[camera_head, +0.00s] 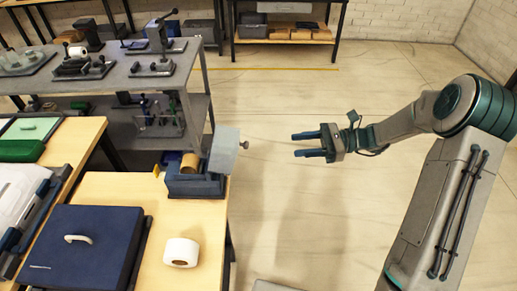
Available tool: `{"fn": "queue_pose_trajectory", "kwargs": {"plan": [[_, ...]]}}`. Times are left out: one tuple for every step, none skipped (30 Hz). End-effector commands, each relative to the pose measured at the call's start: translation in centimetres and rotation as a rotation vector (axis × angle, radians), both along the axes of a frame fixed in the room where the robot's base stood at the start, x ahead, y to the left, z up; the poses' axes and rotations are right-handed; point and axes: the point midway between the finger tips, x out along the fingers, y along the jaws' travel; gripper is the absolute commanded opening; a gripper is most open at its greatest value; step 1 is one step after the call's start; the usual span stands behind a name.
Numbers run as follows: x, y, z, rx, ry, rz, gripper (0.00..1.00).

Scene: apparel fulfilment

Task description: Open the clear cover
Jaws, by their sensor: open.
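A dark blue-grey device (197,184) with a brown roll (190,162) in it stands at the far right corner of the wooden table. A pale grey, slightly see-through panel (224,150), which looks like the clear cover, stands tilted up on the device's right side. A small dark knob (245,145) sticks out to the panel's right. I cannot tell how far the panel is open. My gripper (297,144) is open and empty. Its blue fingers point left toward the knob, with a clear gap, and touch nothing.
A white roll (181,253) and a dark blue case (83,246) with a white handle are on the wooden table (200,220). A grey workbench (120,85) with several fixtures stands behind. Open floor (300,210) lies under my gripper.

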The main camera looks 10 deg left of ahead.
Motion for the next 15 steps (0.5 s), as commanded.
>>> {"fn": "queue_pose_trajectory", "kwargs": {"plan": [[0.6,-0.1,-0.5,0.028,0.025,-0.017,0.44],[0.8,-0.2,-0.6,0.038,0.036,-0.025,0.44],[1.1,-0.3,-0.7,0.052,0.048,-0.035,0.44],[1.3,-0.3,-0.7,0.059,0.054,-0.04,0.44],[1.3,-0.4,-0.7,0.063,0.059,-0.044,0.44],[1.4,-0.4,-0.7,0.067,0.062,-0.048,0.44],[1.4,-0.3,-0.7,0.069,0.063,-0.051,0.44],[1.4,-0.1,-0.7,0.07,0.064,-0.053,0.44],[1.4,0.2,-0.6,0.07,0.063,-0.054,0.44],[1.3,0.5,-0.6,0.07,0.063,-0.055,0.44],[1.2,0.9,-0.6,0.069,0.062,-0.055,0.44],[1.0,1.5,-0.5,0.069,0.063,-0.056,0.44],[0.8,2.0,-0.5,0.068,0.064,-0.056,0.44],[0.7,2.6,-0.5,0.069,0.064,-0.056,0.44],[0.5,3.5,-0.5,0.069,0.064,-0.056,0.44]]}}
